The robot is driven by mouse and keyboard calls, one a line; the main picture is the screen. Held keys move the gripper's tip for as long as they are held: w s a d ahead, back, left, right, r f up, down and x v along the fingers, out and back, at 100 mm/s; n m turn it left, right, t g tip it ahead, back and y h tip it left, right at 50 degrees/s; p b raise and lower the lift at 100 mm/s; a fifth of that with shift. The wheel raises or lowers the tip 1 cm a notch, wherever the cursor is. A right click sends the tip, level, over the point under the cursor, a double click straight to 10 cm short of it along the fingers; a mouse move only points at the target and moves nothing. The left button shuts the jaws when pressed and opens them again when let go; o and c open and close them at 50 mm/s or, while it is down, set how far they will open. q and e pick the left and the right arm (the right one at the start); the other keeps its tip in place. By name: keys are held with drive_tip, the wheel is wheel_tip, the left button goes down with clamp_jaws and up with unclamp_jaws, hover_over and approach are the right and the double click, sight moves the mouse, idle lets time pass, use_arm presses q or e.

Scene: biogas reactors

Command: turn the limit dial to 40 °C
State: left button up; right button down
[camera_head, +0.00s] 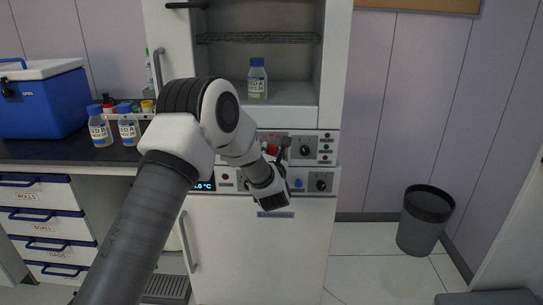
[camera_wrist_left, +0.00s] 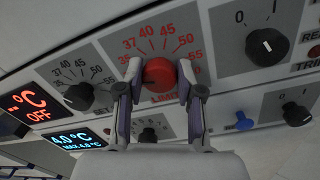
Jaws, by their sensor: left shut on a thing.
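The red limit dial (camera_wrist_left: 159,74) sits on a grey panel plate in the middle of the left wrist view, with red marks from 37 through 40, 45 and 50 to 55 around its top. My left gripper (camera_wrist_left: 160,82) is shut on it, one finger on each side. The dial's pointer cannot be made out. In the head view, the red dial (camera_head: 271,149) shows small beside the dark fingers of my left gripper (camera_head: 279,151), and my arm covers part of the panel. My right gripper is not in view.
Left of the dial are a black temperature knob (camera_wrist_left: 78,96), a red display (camera_wrist_left: 29,105) reading OFF and a blue display (camera_wrist_left: 75,139) reading 4.0 °C. A black 0-1 knob (camera_wrist_left: 267,47) is at the right. A bottle (camera_head: 257,79) stands in the open upper chamber.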

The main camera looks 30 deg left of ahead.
use_arm(q)
drive_tip(key=m+b, duration=0.1)
drive_tip(key=m, duration=0.2)
drive_tip(key=shift+f+m+b, duration=0.15)
drive_tip(key=shift+m+b, duration=0.15)
drive_tip(key=shift+b, duration=0.1)
drive_tip(key=m+b, duration=0.1)
drive_tip(key=m, duration=0.2)
drive_tip(key=shift+m, duration=0.3)
drive_tip(key=m, duration=0.4)
drive_tip(key=shift+t, duration=0.3)
drive_tip(key=shift+f+m, duration=0.1)
drive_tip(key=shift+m, duration=2.3)
drive_tip(key=shift+h, duration=0.3)
drive_tip(key=o, duration=1.2)
drive_tip(key=shift+w+f, duration=0.1)
drive_tip(key=shift+c, duration=0.2)
drive_tip(key=shift+d, duration=0.1)
